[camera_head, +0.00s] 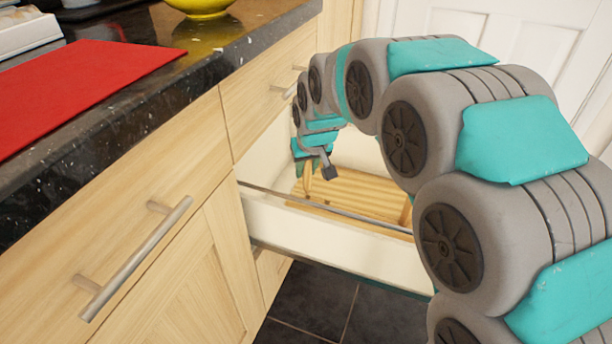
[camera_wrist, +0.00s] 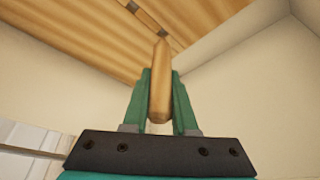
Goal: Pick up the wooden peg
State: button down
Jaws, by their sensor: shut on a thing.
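The wooden peg (camera_wrist: 160,92) is a light brown rod with a pointed tip. In the wrist view it is between the two green fingers of my gripper (camera_wrist: 160,98), which are shut on it. Its tip points toward the slatted wooden bottom of the drawer. In the head view my gripper (camera_head: 308,172) is inside the open drawer (camera_head: 320,233). There a small part of the peg (camera_head: 307,178) shows beside the fingers. I cannot tell from these views whether the tip touches the drawer bottom.
The drawer's front wall and side walls stand close around my gripper. A dark granite counter (camera_head: 120,92) with a red mat (camera_head: 75,85) and a yellow bowl (camera_head: 200,6) lies to the left. A closed drawer with a metal handle (camera_head: 135,258) is nearer. A white door (camera_head: 535,35) stands behind.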

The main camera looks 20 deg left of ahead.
jog(key=shift+d+r, duration=0.25)
jog(key=shift+r, duration=0.1)
jog(key=d, duration=0.5)
jog(key=s+d, duration=0.1)
jog(key=d, duration=1.1)
jog(key=shift+s+b, duration=0.2)
jog(key=shift+b, duration=0.15)
jog(key=shift+d+r, duration=0.15)
jog(key=shift+d, duration=0.1)
jog(key=shift+r+p, duration=0.65)
jog(key=shift+r, duration=1.15)
